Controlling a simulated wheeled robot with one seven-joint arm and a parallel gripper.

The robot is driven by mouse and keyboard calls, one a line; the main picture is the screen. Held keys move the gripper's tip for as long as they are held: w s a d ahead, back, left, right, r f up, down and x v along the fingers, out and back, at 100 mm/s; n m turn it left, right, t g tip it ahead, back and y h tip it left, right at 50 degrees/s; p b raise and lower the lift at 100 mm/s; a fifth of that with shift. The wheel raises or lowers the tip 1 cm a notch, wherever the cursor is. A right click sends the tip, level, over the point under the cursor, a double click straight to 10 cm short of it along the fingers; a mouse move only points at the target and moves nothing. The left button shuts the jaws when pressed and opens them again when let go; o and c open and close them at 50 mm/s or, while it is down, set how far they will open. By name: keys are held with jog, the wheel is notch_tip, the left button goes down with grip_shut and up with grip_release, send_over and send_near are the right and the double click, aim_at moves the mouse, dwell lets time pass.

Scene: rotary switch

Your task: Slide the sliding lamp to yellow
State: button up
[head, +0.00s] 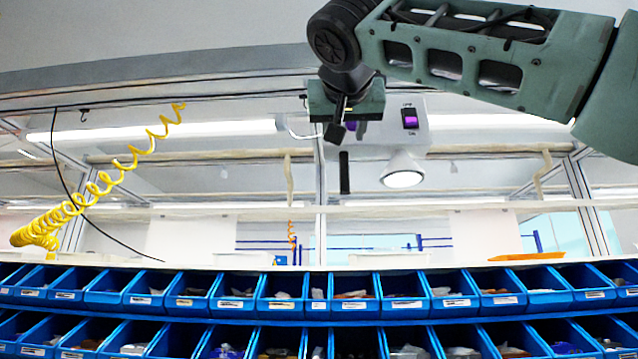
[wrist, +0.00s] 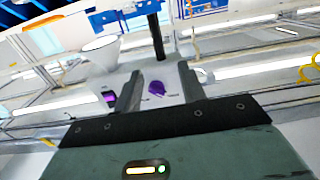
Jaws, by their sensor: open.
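The sliding lamp has a pale box (head: 417,133) with a round white shade (head: 403,171) and a purple rocker switch (head: 410,118). A purple knob (wrist: 157,88) is partly hidden behind my gripper in the head view. A black upright rod (head: 344,172) hangs just left of the shade. My gripper (head: 337,128) is at the left side of the lamp box. In the wrist view my gripper (wrist: 163,80) is open, with the knob showing between its two fingers. Contact with the knob cannot be told. The shade also shows in the wrist view (wrist: 101,52).
A rail (head: 230,95) runs across above. A yellow coiled hose (head: 98,190) and a thin black cable (head: 62,170) hang at the left. A bright tube light (head: 150,131) spans the left. Rows of blue bins (head: 235,306) fill the bottom.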

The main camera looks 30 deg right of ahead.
aim_at(345, 167)
jog(key=p+x, duration=0.1)
jog(key=x, duration=0.4)
jog(key=p+x, duration=0.2)
jog(key=x, duration=0.4)
jog(key=p+x, duration=0.2)
jog(key=x, duration=0.4)
jog(key=shift+d+r, duration=0.4)
grip_shut()
jog(key=shift+d, duration=0.1)
